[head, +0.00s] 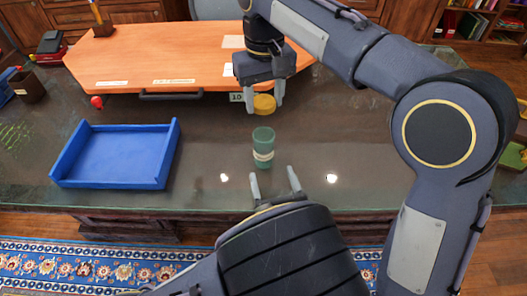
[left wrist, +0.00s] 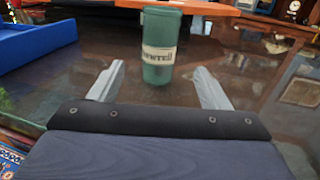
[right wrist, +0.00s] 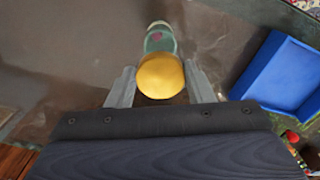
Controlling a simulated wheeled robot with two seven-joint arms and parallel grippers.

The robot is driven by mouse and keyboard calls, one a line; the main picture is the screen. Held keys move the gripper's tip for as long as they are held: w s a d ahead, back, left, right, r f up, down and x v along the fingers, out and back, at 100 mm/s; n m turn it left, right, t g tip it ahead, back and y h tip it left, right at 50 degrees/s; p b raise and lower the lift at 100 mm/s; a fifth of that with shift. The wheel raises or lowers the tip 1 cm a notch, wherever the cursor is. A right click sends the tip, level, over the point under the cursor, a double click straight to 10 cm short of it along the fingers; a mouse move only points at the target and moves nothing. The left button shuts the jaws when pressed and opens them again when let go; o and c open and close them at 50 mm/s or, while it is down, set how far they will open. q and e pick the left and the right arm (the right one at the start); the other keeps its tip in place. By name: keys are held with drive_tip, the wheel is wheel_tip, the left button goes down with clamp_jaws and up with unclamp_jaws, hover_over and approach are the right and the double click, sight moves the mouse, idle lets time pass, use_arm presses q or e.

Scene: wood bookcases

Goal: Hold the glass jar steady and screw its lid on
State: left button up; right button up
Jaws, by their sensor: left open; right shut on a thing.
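The green glass jar (head: 263,150) stands upright on the dark glossy desk, with a pale label around it. It also shows in the left wrist view (left wrist: 158,48), beyond and between the fingertips. My left gripper (head: 274,182) is open and empty on the near side of the jar, apart from it. The yellow lid (head: 264,104) is between the fingers of my right gripper (head: 264,98), which is shut on it above the desk, behind the jar in the head view. In the right wrist view the lid (right wrist: 161,76) hides part of the jar (right wrist: 159,38).
A blue tray (head: 118,182) lies to the left of the jar. An orange board (head: 180,52) covers the back of the desk, with a small red ball (head: 97,102) near its front left. A dark cup (head: 28,86) stands at far left. Desk around the jar is clear.

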sight(263, 145)
use_arm(q)
drive_tip(key=x, duration=1.1)
drive_tip(key=shift+w+a, duration=0.1)
drive_tip(key=shift+w, duration=0.15)
drive_tip(key=c, duration=1.5)
drive_tip(key=shift+o, duration=0.2)
use_arm(e)
drive_tip(key=shift+f, duration=2.5)
drive_tip(key=shift+s+f, duration=0.1)
drive_tip(key=shift+f, duration=0.8)
use_arm(q)
clamp_jaws()
use_arm(e)
drive_tip(key=shift+f, duration=0.6)
